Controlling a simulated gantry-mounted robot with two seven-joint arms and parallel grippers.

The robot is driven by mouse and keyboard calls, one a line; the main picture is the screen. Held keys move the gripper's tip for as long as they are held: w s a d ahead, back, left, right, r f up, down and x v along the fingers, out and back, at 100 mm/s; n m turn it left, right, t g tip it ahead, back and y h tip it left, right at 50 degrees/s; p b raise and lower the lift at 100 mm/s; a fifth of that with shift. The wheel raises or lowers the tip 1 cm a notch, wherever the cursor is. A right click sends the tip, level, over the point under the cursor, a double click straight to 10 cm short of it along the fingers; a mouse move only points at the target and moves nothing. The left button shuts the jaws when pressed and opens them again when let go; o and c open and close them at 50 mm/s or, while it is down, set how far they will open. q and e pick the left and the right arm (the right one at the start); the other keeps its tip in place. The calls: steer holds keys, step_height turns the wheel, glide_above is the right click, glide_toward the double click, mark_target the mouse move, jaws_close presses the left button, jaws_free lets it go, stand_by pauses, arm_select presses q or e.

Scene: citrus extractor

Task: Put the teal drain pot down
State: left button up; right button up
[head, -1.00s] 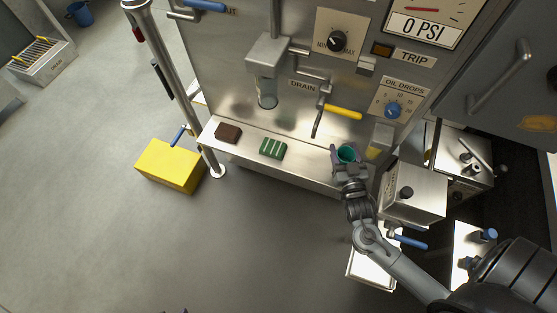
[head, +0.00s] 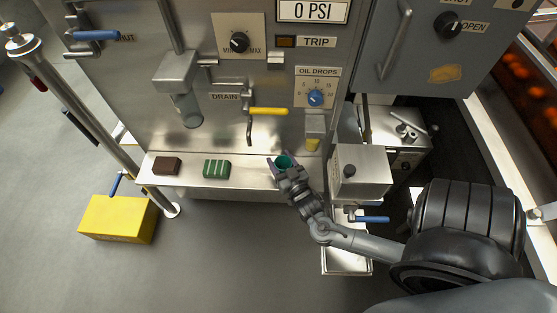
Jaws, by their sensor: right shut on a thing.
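The teal drain pot (head: 283,161) is at the right part of the steel ledge (head: 240,182), below and to the right of the yellow drain handle. My right gripper (head: 284,168) is shut on the pot, with its fingers around the pot's sides. The gripper partly hides the pot's lower part, so I cannot tell whether its base touches the ledge. My left gripper is not in view.
A green striped block (head: 216,169) and a dark brown block (head: 167,166) lie on the ledge to the left. The yellow drain handle (head: 268,111) sticks out above. A steel box (head: 360,172) stands close on the right. A yellow box (head: 118,219) is on the floor.

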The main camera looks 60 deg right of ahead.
steer(key=o, duration=1)
steer(key=shift+f, duration=0.15)
steer(key=shift+o, duration=0.2)
